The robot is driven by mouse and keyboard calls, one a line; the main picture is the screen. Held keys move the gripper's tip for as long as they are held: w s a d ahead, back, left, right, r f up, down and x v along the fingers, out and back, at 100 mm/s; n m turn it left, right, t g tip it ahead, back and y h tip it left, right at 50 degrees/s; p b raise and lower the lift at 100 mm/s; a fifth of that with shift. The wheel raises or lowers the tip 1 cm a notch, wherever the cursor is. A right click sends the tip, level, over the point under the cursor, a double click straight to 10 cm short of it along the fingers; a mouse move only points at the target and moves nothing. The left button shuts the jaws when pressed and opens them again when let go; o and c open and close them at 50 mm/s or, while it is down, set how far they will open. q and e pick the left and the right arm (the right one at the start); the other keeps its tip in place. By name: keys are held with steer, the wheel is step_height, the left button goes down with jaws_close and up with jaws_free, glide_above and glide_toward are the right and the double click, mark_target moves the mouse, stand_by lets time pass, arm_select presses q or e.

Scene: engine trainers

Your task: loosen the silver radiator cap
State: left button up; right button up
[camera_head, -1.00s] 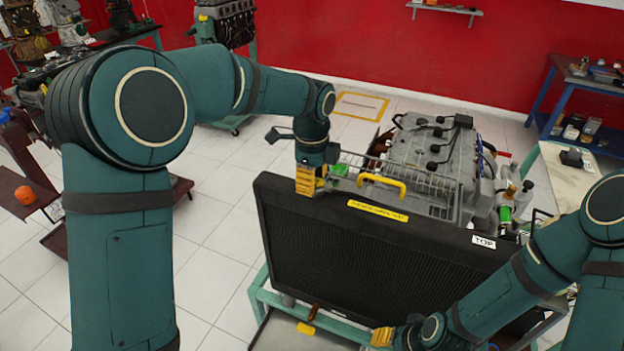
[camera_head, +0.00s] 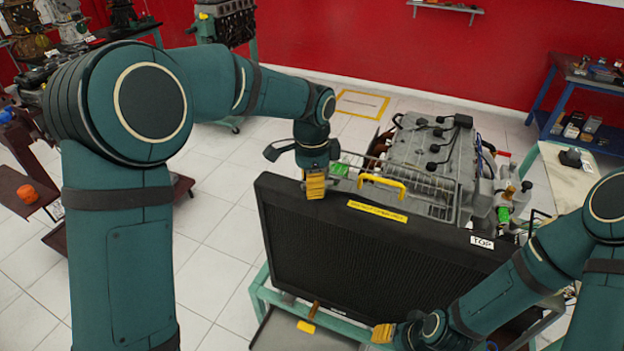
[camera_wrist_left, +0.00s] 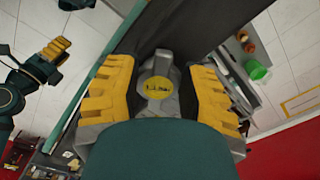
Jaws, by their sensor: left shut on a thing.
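The silver radiator cap (camera_wrist_left: 158,88), with a round yellow label on its top, sits between the fingers of my left gripper (camera_wrist_left: 158,70) in the left wrist view. The fingers are shut on it from both sides. In the head view my left gripper (camera_head: 315,187) points down at the top left end of the black radiator (camera_head: 370,262), and hides the cap there. My right gripper (camera_head: 383,333) is low in front of the radiator, away from the cap. Only its yellow finger pads show clearly, so its opening is unclear.
A grey engine (camera_head: 425,150) stands behind the radiator. A yellow handle (camera_head: 382,183) and a yellow label strip (camera_head: 377,211) are right of the left gripper. A green-framed stand (camera_head: 262,296) carries the radiator.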

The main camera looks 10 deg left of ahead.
arm_select(q)
steer(key=n, duration=0.5)
steer(key=shift+s+d+f+n, duration=0.15)
steer(key=shift+s+d+n, duration=0.05)
steer(key=shift+s+n, duration=0.1)
steer(key=n, duration=0.5)
steer(key=shift+s+d+p, duration=0.15)
steer(key=shift+d+p, duration=0.05)
steer(key=shift+p, duration=0.15)
steer(key=shift+n, duration=0.4)
steer(key=o, duration=1.3)
step_height(320, 180, up, 12)
steer(key=shift+r, duration=0.1)
